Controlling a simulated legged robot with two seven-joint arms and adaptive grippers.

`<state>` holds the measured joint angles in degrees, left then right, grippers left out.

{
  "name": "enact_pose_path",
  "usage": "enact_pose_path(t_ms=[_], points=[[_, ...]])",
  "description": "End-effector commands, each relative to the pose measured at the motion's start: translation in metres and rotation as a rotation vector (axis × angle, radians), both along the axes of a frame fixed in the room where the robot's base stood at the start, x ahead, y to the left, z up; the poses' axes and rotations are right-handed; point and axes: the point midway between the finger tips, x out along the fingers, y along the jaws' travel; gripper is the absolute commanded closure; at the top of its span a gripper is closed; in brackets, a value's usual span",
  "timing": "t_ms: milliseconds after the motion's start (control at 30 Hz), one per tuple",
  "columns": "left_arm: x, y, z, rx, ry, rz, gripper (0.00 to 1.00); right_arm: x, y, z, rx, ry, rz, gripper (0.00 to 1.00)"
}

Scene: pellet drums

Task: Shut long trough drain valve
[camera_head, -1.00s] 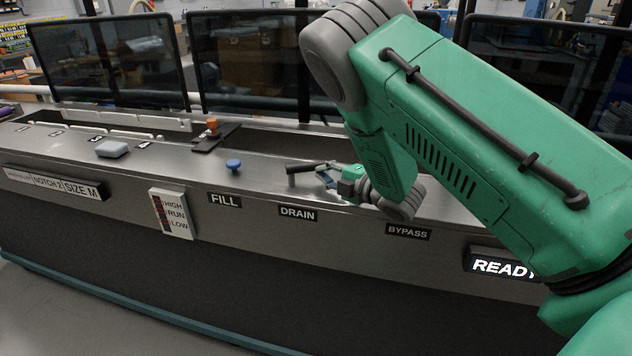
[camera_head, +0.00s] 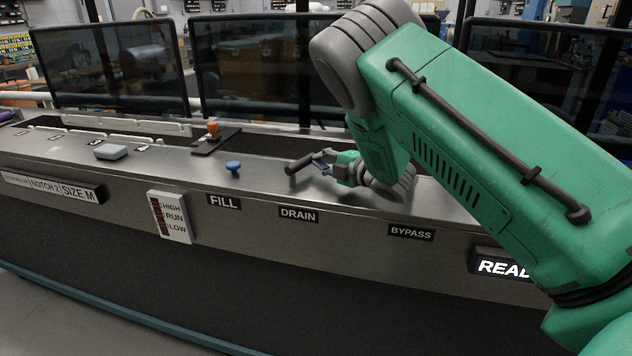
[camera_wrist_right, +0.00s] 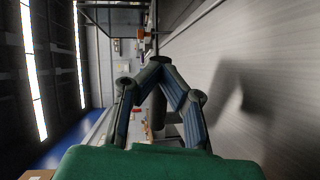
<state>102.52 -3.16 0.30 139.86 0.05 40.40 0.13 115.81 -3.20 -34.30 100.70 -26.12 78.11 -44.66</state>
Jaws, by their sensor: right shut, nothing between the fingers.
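The drain valve's dark lever (camera_head: 300,163) stands on the steel trough top above the DRAIN label (camera_head: 298,215). It points obliquely across the top, its near end to the left. My right gripper (camera_head: 324,158) is shut and empty at the lever's right end; I cannot tell whether it touches the lever. In the right wrist view my right gripper (camera_wrist_right: 160,66) shows both fingers bent inward with their tips together. A dark upright shape lies beyond the fingers there. My left gripper is not in view.
A blue knob (camera_head: 233,167) stands above the FILL label (camera_head: 224,202). An orange-topped knob (camera_head: 212,128) sits on a dark plate behind. A grey block (camera_head: 111,152) lies further left. My right forearm covers much of the trough's right side, beyond the BYPASS label (camera_head: 411,233).

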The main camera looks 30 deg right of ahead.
Motion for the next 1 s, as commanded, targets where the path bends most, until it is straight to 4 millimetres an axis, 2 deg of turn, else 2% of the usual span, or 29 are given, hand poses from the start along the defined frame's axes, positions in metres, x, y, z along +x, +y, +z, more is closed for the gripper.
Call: enact_pose_path(t_ms=[400,1000], points=[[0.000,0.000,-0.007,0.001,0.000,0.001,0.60,0.012,0.001,0.000,0.001,-0.001,0.003,1.00],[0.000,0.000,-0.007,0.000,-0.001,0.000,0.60,0.013,0.002,0.001,-0.001,0.000,0.002,1.00]])
